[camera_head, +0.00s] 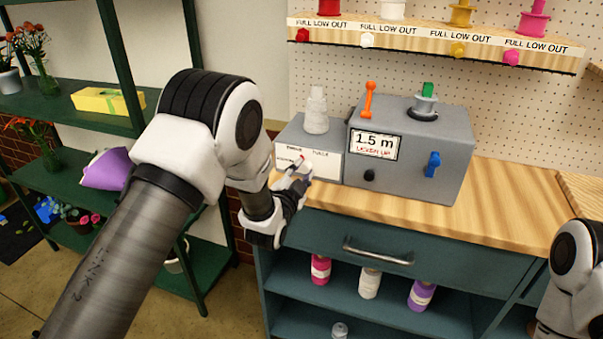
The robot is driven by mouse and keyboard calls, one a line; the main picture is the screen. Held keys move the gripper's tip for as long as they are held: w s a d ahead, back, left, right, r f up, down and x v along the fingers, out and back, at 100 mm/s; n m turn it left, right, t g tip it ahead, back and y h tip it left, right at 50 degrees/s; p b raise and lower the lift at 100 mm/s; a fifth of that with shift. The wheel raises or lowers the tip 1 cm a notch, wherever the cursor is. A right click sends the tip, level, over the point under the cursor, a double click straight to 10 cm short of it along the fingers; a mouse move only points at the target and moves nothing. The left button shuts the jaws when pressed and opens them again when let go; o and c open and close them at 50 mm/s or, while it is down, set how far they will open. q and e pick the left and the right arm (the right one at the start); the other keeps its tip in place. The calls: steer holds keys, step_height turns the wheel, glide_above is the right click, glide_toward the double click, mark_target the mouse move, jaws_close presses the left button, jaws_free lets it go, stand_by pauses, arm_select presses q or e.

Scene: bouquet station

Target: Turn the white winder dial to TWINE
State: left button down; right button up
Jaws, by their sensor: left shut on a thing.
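The white winder dial (305,170) is on the front of the low grey box (340,169), on a white label panel with small words too small to read surely. A red mark shows at the dial's upper left. My left gripper (294,179) is shut on the dial from the front left and partly hides it. The exact pointing of the dial is hard to tell. My right arm shows at the right edge, but its gripper is out of view.
A white spool (316,110) stands on the low box. Beside it is a larger grey machine (440,169) with an orange lever (368,99), a blue knob (433,164) and a "1.5 m" display (374,145). The wooden counter (500,215) is clear at right.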

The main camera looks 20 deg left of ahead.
arm_select(q)
steer(key=c, duration=0.9)
jaws_free()
steer(key=shift+c, duration=0.2)
steer(key=shift+o, duration=0.4)
steer(key=shift+w, duration=0.1)
steer(key=s, duration=1.2)
steer(key=shift+a, duration=0.25)
steer(key=shift+f, duration=0.1)
